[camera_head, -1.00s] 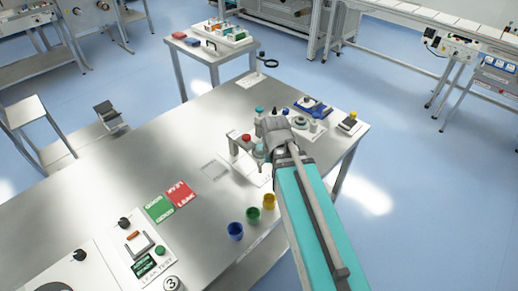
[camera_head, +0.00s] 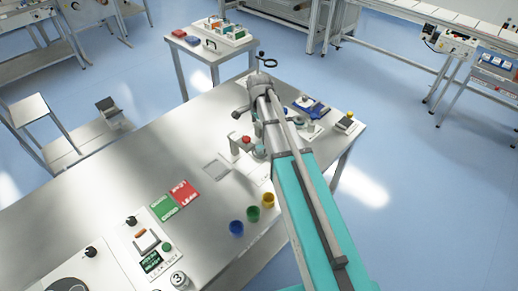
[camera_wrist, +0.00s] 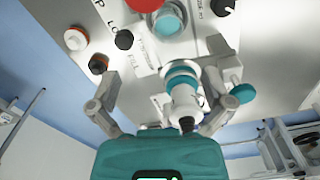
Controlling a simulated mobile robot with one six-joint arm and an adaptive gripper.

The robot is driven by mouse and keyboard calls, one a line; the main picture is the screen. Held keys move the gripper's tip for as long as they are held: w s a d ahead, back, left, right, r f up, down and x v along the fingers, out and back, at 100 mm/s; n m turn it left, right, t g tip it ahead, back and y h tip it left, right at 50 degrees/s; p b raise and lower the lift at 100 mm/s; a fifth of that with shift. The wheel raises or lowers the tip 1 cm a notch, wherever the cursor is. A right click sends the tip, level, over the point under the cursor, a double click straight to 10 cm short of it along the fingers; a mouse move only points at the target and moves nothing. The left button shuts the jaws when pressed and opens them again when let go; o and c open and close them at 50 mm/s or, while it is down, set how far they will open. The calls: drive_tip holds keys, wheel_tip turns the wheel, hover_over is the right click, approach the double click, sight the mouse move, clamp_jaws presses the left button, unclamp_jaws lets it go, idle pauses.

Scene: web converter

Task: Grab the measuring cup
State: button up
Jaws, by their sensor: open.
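No thing is clearly marked as the measuring cup. A clear round vessel with teal in it (camera_wrist: 168,22) stands below a red knob at the top of the wrist view; it may be the cup. In the head view a teal piece (camera_head: 259,151) shows beside the red knob (camera_head: 246,139), partly hidden by my arm. My gripper (camera_wrist: 160,80) is open, its two grey fingers spread. A white and teal upright fitting (camera_wrist: 183,90) shows between the fingers, nearer the right one; I cannot tell its distance. Nothing is visibly held.
Blue (camera_head: 237,228), green (camera_head: 253,213) and yellow (camera_head: 268,200) cups stand along the table's near edge. A teal-topped item (camera_wrist: 241,93) is close to the right finger in the wrist view. The metal table (camera_head: 120,190) has free room at its left middle.

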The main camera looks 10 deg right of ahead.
drive_tip(key=shift+w+r+m, duration=0.25)
drive_tip(key=shift+w+m, duration=0.45)
drive_tip(key=shift+w, duration=0.15)
drive_tip(key=shift+f, duration=0.2)
drive_tip(key=b, duration=0.8)
hover_over(259, 147)
drive_tip(key=s, duration=0.2)
drive_tip(key=f, duration=0.5)
drive_tip(key=a+f, duration=0.1)
drive_tip(key=f, duration=0.2)
drive_tip(key=shift+f, duration=0.1)
drive_tip(key=shift+f+b, duration=0.2)
drive_tip(key=shift+b, duration=0.15)
drive_tip(key=shift+s+d+f+b, duration=0.1)
drive_tip(key=shift+f+b, duration=1.15)
drive_tip(key=shift+s+d+f+b, duration=0.1)
drive_tip(key=shift+f+b, duration=1.1)
drive_tip(key=shift+b, duration=0.05)
drive_tip(key=c, duration=1.2)
drive_tip(key=shift+r, duration=0.2)
